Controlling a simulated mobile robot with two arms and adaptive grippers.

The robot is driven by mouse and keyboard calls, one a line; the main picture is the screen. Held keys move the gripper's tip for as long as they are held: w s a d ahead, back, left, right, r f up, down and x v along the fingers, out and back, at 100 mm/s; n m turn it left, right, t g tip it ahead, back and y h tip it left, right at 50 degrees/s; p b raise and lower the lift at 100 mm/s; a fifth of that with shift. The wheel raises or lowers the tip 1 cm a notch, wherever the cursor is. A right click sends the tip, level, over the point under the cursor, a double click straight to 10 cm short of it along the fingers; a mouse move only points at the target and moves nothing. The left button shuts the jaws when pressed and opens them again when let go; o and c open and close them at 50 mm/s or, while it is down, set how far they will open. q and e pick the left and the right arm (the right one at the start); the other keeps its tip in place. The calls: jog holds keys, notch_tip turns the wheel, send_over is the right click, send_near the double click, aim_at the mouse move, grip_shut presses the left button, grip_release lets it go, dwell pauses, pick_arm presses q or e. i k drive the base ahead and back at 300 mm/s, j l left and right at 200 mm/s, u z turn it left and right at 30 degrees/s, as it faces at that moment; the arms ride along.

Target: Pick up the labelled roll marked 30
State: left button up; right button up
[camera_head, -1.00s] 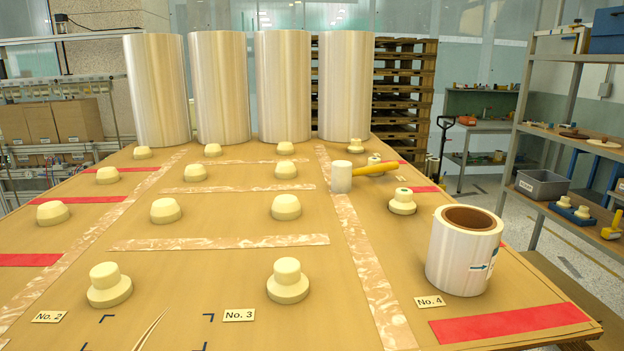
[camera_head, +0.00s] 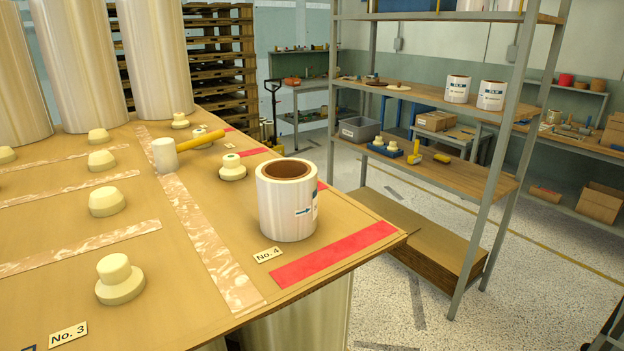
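A white roll with a brown core (camera_head: 287,212) stands upright on the right part of the wooden pallet board, behind the No. 4 tag (camera_head: 268,255). Its visible side has a blue arrow and part of a label turned to the right; no number 30 can be read. Two smaller white labelled rolls, one on the left (camera_head: 457,89) and one on the right (camera_head: 491,96), stand on the shelf rack; their small print is not readable as 30. Neither of my grippers is in view.
The board (camera_head: 190,325) holds cream plugs (camera_head: 120,280), a mallet (camera_head: 165,155), red strips (camera_head: 335,252) and tall rolls (camera_head: 160,55) at the back. The metal rack (camera_head: 440,170) stands to the right. Speckled floor (camera_head: 400,290) is open between board and rack.

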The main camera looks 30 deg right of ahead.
aim_at(493, 92)
jog(key=z, duration=1.95)
jog(key=i+l+z, duration=0.1)
jog(key=i+l, duration=0.2)
jog(key=i+l+z, duration=0.1)
jog(key=i+l, duration=0.15)
jog(key=i, duration=0.25)
jog(key=i+l+z, duration=0.1)
jog(key=i+l, duration=0.15)
jog(key=i, duration=0.15)
jog(key=i+l+z, duration=0.1)
jog(key=i, duration=0.3)
jog(key=i+j+z, duration=0.15)
jog(key=i+j, duration=0.15)
jog(key=i+j+z, duration=0.15)
jog(key=i+j, duration=0.15)
jog(key=i+j+z, duration=0.2)
jog(key=j, duration=0.2)
jog(key=i+j+z, duration=0.15)
jog(key=i+j, duration=0.15)
jog(key=j, duration=0.15)
jog(key=i+j+z, duration=0.15)
jog(key=j, duration=0.25)
jog(key=i, duration=0.05)
